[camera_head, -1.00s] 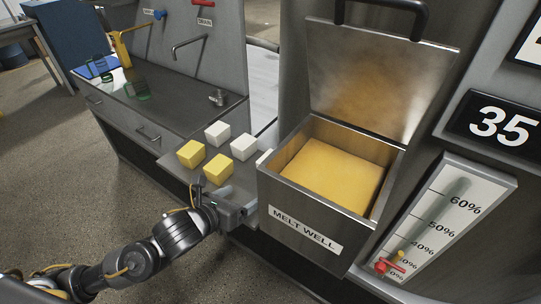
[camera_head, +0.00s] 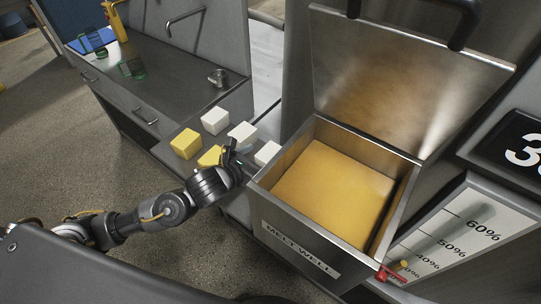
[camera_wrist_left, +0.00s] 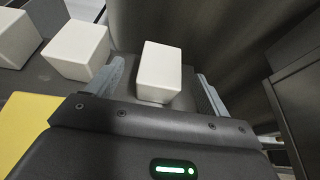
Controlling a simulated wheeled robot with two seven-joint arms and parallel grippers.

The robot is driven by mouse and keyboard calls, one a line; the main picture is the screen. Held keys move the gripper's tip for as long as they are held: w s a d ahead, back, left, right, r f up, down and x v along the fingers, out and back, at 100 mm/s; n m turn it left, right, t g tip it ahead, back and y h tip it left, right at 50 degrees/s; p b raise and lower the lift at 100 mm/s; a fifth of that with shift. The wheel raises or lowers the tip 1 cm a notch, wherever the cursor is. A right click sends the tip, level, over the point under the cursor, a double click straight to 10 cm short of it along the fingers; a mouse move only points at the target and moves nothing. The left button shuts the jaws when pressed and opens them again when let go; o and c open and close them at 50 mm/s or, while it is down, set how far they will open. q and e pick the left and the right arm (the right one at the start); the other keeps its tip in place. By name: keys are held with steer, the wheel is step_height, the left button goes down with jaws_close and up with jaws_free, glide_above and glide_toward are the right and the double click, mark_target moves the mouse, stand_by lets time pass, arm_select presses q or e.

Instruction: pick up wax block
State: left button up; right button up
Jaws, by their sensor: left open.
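White wax blocks sit on the grey shelf beside the melt well: one at the back (camera_head: 215,121), one in the middle (camera_head: 243,133) and one nearest the well (camera_head: 267,153). Two yellow blocks, one at the left (camera_head: 186,143) and one partly hidden by my gripper (camera_head: 209,157), sit in front. My left gripper (camera_head: 238,156) is open at the shelf, close to the well. In the left wrist view, a white block (camera_wrist_left: 159,72) shows between its two spread fingers, with clear gaps on both sides. My right gripper is not in view.
The melt well (camera_head: 292,243) stands right of the blocks, lid (camera_head: 405,80) raised, holding a yellow mass (camera_head: 335,190). Its wall is close to my left gripper. A sink counter (camera_head: 165,80) with a tap lies behind left. A percent gauge (camera_head: 450,240) is at the right.

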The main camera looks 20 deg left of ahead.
mark_target(267, 156)
arm_select(q)
steer(key=shift+w, duration=0.1)
steer(key=p+x, duration=0.1)
steer(key=x, duration=0.3)
steer(key=shift+w+d+f, duration=0.15)
steer(key=shift+d+f, duration=0.05)
steer(key=shift+f, duration=0.1)
steer(key=shift+w+d+f, duration=0.1)
steer(key=shift+w+f, duration=0.1)
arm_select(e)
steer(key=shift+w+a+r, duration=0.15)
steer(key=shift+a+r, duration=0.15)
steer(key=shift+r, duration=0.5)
arm_select(q)
steer(key=c, duration=1.2)
